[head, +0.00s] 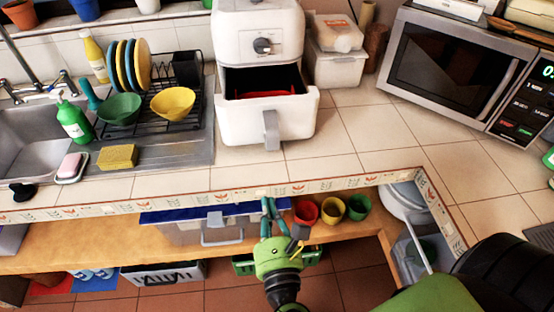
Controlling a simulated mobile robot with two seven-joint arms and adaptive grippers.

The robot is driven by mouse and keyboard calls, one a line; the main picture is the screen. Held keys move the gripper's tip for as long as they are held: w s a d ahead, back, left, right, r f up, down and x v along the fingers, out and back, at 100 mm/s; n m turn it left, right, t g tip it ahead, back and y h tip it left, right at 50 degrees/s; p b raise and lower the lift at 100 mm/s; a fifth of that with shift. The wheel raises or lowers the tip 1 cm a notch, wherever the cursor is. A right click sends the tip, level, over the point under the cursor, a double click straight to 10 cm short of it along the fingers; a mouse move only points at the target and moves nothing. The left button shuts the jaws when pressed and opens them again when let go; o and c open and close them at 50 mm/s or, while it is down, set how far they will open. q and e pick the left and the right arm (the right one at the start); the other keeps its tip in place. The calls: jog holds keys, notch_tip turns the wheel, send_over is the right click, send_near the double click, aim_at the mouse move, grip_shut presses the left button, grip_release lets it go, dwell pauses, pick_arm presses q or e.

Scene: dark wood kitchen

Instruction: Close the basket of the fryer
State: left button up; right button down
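The white air fryer (258,35) stands on the tiled counter at the top middle, with a round dial on its front. Its basket (245,124) is pulled out toward me, and a gap shows the dark inside with something red in it. The grey basket handle (271,130) points toward the counter's front edge. My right gripper (269,203), green with teal fingers, is below the handle in the picture, at the counter's front edge and apart from the basket. Its fingertips look close together, but whether they are shut is unclear. My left gripper is out of view.
A dish rack (181,115) with plates and bowls and a sink stand left of the fryer. A lidded container (335,66) and a microwave (440,75) stand to the right. Counter tiles in front of the basket are clear. Cups (332,208) sit on the shelf below.

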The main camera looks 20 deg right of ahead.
jog(key=w+d+p, duration=0.1)
jog(key=w, duration=0.3)
jog(key=w+d+r+m+p, duration=0.1)
jog(key=w+d+p, duration=0.1)
jog(key=w, duration=0.2)
jog(key=w+d+m+p, duration=0.1)
jog(key=w+p, duration=0.1)
jog(key=w, duration=0.2)
jog(key=shift+d+r+h, duration=0.2)
jog(key=shift+d+h, duration=0.1)
jog(key=shift+d, duration=0.05)
jog(key=shift+w+d+f+p, duration=0.15)
jog(key=shift+w+p, duration=0.15)
jog(key=shift+w, duration=0.15)
jog(key=shift+w, duration=0.1)
jog(key=b+x, duration=0.2)
jog(key=x, duration=0.6)
jog(key=b+x, duration=0.2)
jog(key=x, duration=0.7)
jog(key=shift+w+d+f, duration=0.15)
jog(key=shift+f, duration=0.1)
jog(key=shift+r, duration=0.25)
jog(key=shift+d+r, duration=0.1)
